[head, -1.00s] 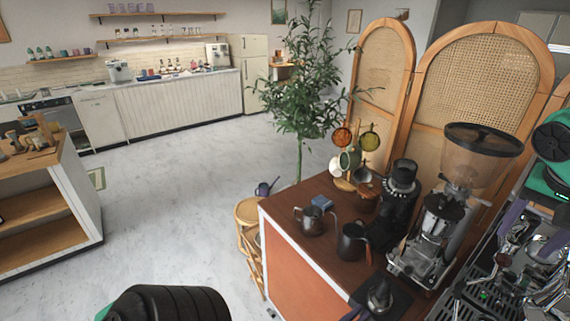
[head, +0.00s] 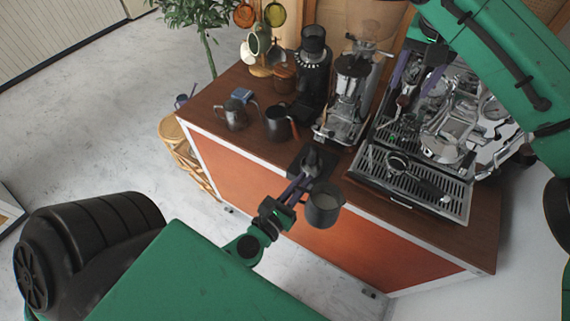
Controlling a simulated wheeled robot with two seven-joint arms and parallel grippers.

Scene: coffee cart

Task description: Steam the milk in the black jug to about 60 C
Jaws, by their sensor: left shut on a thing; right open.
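The black jug (head: 322,210) with pale milk in it is held upright in front of the counter's front edge, clear of the countertop. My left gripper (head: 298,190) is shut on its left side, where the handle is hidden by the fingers. The espresso machine (head: 455,125) stands on the right of the counter, to the right of and behind the jug. My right gripper (head: 414,82) is open in front of the machine, above the drip tray. I cannot make out the steam wand clearly among the chrome parts. No temperature reading is visible.
A portafilter (head: 415,172) lies on the drip tray (head: 438,199). A tamper (head: 312,160) stands on a black mat beside a grinder (head: 346,100). A dark jug (head: 277,124) and a steel jug (head: 235,114) stand further left. Bare countertop (head: 483,225) shows at the right front.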

